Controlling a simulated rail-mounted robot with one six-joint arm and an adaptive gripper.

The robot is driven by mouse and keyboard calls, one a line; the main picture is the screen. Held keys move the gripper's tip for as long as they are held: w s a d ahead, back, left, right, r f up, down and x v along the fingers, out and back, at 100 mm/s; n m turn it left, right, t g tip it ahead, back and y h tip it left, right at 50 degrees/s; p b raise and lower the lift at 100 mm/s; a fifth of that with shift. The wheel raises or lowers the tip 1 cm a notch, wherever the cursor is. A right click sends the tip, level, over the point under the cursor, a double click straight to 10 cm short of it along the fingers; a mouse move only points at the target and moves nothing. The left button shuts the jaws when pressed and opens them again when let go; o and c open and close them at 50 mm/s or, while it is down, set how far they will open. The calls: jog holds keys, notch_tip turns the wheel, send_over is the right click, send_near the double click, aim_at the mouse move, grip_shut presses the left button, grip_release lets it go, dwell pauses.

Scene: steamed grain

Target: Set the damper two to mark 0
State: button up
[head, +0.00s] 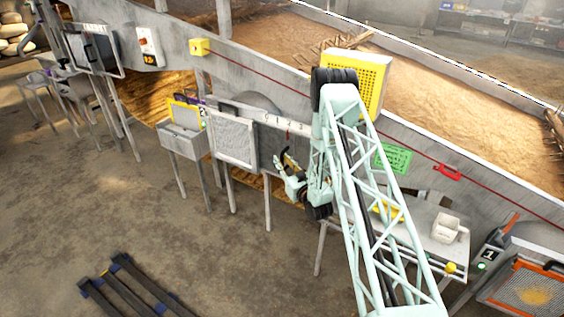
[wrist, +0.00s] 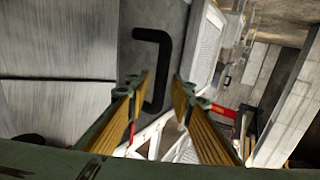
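Damper two seems to be the grey sliding plate (head: 268,143) under a scale strip (head: 270,120) with small marks, in the middle of the head view. A sign with a 2 (head: 202,112) stands to its left. The scale digits and the plate's exact setting are too small to read. My gripper (head: 284,168) is in front of the plate's right part. In the wrist view my gripper (wrist: 163,77) is open, with yellow-padded fingers apart. A black bracket handle (wrist: 165,45) on a grey plate lies beyond the fingertips, partly behind the left finger. I cannot tell whether they touch.
A pale mesh panel (head: 232,138) and a grey box (head: 183,138) are left of the plate. A side table with a white container (head: 449,229) and a station marked 1 (head: 490,254) are at right. A dark pallet (head: 130,285) lies on the floor, otherwise clear at left.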

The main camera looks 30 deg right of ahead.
grip_shut()
jog(key=w+a+b, duration=0.1)
jog(key=w+a, duration=0.1)
jog(key=w, duration=0.1)
jog(key=w+a+b, duration=0.1)
jog(key=w+a, duration=0.1)
jog(key=w, duration=0.2)
jog(key=w+a+b, duration=0.2)
jog(key=w, duration=0.1)
jog(key=shift+w+a+r, duration=0.1)
jog(key=shift+w+a, duration=0.15)
grip_release()
jog(key=shift+w+a, duration=0.1)
jog(key=shift+o, duration=0.7)
